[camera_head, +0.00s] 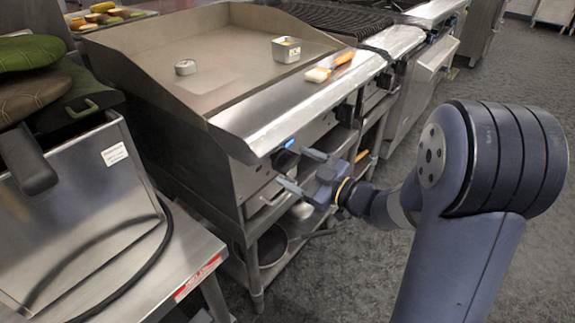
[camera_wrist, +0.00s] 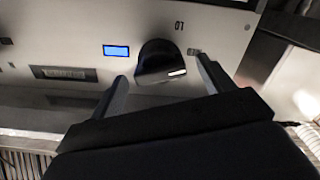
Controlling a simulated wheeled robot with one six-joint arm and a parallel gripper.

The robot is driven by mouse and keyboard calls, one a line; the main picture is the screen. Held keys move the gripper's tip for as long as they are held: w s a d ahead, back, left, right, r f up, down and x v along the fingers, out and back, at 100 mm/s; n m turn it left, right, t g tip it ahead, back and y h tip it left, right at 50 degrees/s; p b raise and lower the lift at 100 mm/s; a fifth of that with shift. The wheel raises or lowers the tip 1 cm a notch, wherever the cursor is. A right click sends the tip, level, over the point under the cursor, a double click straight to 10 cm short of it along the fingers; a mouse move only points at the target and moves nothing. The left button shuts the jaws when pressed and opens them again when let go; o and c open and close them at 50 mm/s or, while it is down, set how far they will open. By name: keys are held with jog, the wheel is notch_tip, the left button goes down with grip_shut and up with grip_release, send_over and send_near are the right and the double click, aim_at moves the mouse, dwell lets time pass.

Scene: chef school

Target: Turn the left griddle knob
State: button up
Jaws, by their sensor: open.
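My gripper (camera_head: 298,169) is open and empty in front of the panel. In the wrist view its two fingers (camera_wrist: 163,80) stand to either side of the knob's lower part. I cannot tell whether they touch it.
A steel counter with a boxy appliance (camera_head: 85,200) and a black cable stands at the left. A brush (camera_head: 330,66), a small metal tin (camera_head: 286,50) and a round gauge (camera_head: 185,67) lie on the griddle. A pan (camera_head: 270,243) sits on the shelf below. The floor at right is clear.

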aim_at(294, 167)
jog(key=shift+x, duration=1.65)
jog(key=c, duration=1)
jog(key=shift+o, duration=0.2)
jog(key=shift+f+n+b, duration=0.1)
jog(key=shift+n+b, duration=0.2)
jog(key=shift+b, duration=0.3)
jog(key=n+b, duration=0.3)
jog(key=shift+f, duration=0.15)
jog(key=n+b, duration=0.4)
jog(key=n, duration=0.1)
jog(key=shift+n, duration=0.4)
jog(key=shift+r+b, duration=0.2)
jog(key=shift+b, duration=0.1)
